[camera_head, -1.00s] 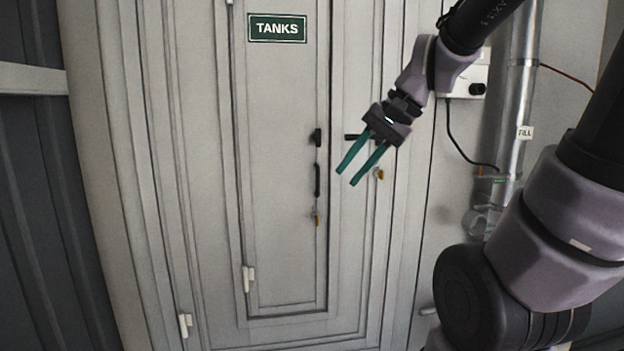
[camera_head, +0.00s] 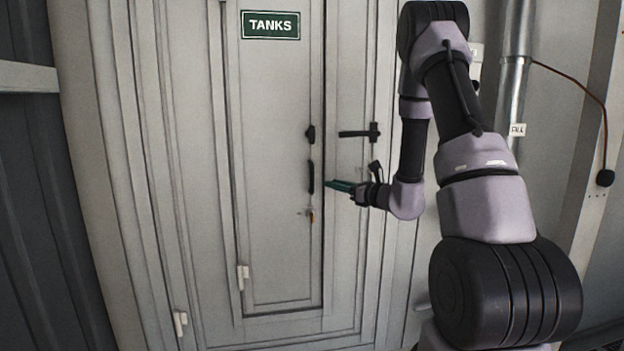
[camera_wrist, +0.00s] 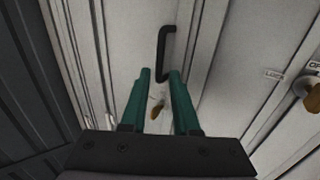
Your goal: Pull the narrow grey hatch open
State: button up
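The narrow grey hatch (camera_head: 275,150) carries a green TANKS sign (camera_head: 271,25) and looks shut in its frame. Its black bar handle (camera_head: 311,177) is upright near the hatch's right edge, and it also shows in the wrist view (camera_wrist: 166,45). A black knob (camera_head: 311,134) sits above the handle and a lock with a brass key (camera_head: 311,214) below it. My gripper (camera_head: 328,184), with green fingers, points left just right of the handle. In the wrist view the fingers (camera_wrist: 160,80) are apart and empty, with the handle ahead of their tips.
A wider door around the hatch has a black lever handle (camera_head: 358,133) above my gripper. White hinges (camera_head: 181,322) are at lower left. A metal pipe (camera_head: 514,95) and a hanging cable (camera_head: 603,130) are at right. A dark corrugated wall (camera_head: 35,200) is at left.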

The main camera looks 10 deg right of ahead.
aim_at(312, 189)
jog(key=x, duration=1)
jog(key=shift+w+a, duration=0.2)
jog(key=shift+w, duration=0.1)
grip_shut()
dwell(1.0)
